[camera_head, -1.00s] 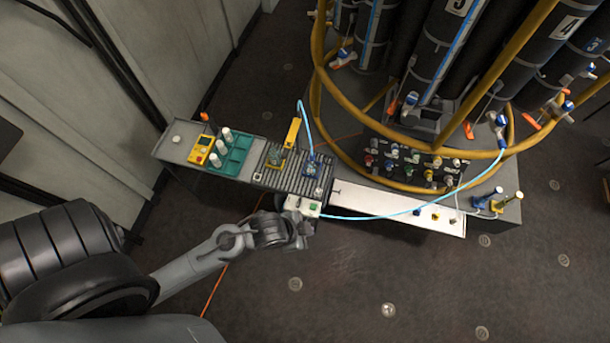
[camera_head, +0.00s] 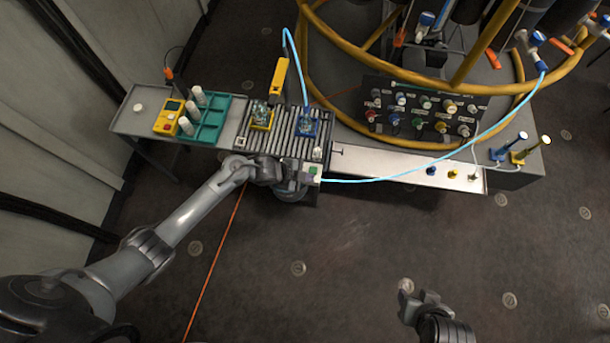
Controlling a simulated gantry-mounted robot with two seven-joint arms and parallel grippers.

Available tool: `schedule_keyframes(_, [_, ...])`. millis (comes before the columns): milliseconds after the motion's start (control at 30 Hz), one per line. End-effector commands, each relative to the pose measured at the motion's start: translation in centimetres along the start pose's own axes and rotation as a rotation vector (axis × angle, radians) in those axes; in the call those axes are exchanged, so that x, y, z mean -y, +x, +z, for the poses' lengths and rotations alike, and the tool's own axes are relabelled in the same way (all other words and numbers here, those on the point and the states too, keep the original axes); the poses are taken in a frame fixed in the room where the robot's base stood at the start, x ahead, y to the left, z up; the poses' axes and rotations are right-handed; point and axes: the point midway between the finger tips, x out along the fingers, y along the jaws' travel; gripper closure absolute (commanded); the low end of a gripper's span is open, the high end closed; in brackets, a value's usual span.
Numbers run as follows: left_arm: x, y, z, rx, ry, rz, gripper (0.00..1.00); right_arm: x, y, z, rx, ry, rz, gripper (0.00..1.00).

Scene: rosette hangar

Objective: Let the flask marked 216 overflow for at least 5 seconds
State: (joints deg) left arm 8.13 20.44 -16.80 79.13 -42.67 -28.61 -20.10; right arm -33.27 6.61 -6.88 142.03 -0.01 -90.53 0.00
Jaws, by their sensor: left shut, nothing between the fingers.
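Two small clear flasks stand on a ribbed grey drain tray (camera_head: 283,141): one in a yellow holder (camera_head: 261,116), one in a blue holder (camera_head: 307,124). The thin blue hose (camera_head: 292,50) arches down to the blue holder's flask. No number is readable, so I cannot tell which is 216. Whether liquid runs over is too small to see. My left gripper (camera_head: 303,184) is shut and empty, at the tray's front edge by a small white box with a green button (camera_head: 313,170). I cannot tell whether it touches the box. My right gripper (camera_head: 424,300) is low over the floor, its jaws unclear.
A green rack (camera_head: 209,121) with white-capped bottles and a yellow meter (camera_head: 168,117) stand left of the tray. A yellow upright piece (camera_head: 279,75) rises behind it. A black valve panel (camera_head: 424,112) and a yellow tubular frame (camera_head: 470,62) stand behind right. The front floor is open.

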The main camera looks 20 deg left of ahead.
Motion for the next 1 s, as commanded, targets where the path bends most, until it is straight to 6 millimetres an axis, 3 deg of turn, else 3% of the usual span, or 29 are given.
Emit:
schedule_keyframes(33, [1.1, 1.2, 0.9, 0.003, 0.015, -0.021, 1.00, 0.1, 2.0, 0.6, 0.000, 0.000, 0.000, 0.57])
schedule_keyframes(100, [2.8, 1.6, 1.1, 0.004, 0.032, -0.045, 1.00, 0.1, 3.0, 0.9, 0.000, 0.000, 0.000, 0.57])
schedule_keyframes(300, [6.2, 1.7, 0.9, -0.001, 0.064, -0.097, 1.00, 0.1, 4.8, 1.5, -0.001, -0.001, 0.001, 0.57])
schedule_keyframes(400, [6.9, 1.7, 0.7, -0.004, 0.070, -0.109, 1.00, 0.1, 5.1, 1.6, -0.001, -0.003, 0.002, 0.57])
schedule_keyframes(1000, [7.2, 1.9, 0.7, -0.006, 0.073, -0.115, 1.00, 0.0, 5.4, 1.7, -0.001, -0.008, 0.006, 0.57])
